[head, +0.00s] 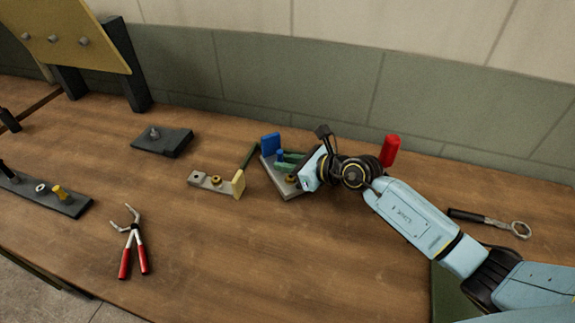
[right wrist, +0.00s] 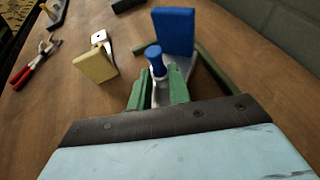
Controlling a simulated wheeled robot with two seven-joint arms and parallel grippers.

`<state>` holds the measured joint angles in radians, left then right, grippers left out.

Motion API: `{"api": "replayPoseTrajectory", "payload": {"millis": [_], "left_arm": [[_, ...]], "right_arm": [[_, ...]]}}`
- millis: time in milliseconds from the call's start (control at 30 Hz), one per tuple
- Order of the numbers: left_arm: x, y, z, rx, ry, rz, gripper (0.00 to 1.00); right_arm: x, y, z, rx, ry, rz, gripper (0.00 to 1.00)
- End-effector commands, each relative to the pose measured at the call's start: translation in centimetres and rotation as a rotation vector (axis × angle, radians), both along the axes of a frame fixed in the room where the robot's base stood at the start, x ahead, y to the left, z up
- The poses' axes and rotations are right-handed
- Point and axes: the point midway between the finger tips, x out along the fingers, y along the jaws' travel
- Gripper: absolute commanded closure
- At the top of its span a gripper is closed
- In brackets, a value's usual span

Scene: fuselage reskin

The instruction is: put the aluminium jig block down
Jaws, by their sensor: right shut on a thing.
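The aluminium jig block (head: 281,188) is a grey block with a blue upright plate (head: 270,144) and a small blue-topped post. My right gripper (head: 289,160) has green fingers, which are shut on this post. In the right wrist view the post (right wrist: 154,58) stands between the fingers (right wrist: 158,88), with the blue plate (right wrist: 174,32) just beyond. The gripper and wrist hide part of the block. I cannot tell whether its underside touches the table. My left gripper is not in view.
A smaller grey piece with a cream plate (head: 239,184) lies just left of the block. A dark green strip (head: 250,155) is close behind. Red-handled pliers (head: 133,245), a dark pad (head: 162,141), a red object (head: 390,150) and a wrench (head: 490,222) lie around. The front middle is clear.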

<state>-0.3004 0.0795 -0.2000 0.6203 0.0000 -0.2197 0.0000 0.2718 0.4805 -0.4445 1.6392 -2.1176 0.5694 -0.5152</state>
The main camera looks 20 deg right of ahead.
Motion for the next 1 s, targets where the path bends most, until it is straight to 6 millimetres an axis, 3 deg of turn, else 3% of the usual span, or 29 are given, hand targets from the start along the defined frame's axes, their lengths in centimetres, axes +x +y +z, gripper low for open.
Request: {"api": "replayPoseTrajectory", "payload": {"millis": [367,400,567,1000], "left_arm": [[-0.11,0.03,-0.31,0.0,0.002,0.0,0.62],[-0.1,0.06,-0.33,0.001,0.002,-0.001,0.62],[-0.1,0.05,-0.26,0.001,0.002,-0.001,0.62],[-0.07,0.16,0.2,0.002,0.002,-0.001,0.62]], "right_arm": [[0.12,0.01,-0.3,0.003,-0.006,-0.001,1.0],[0.05,0.0,-0.54,0.0,-0.002,-0.001,0.8],[0.04,0.01,-0.45,0.0,-0.002,-0.001,0.59],[-0.71,-0.7,0.33,-0.002,-0.003,-0.001,0.59]]}}
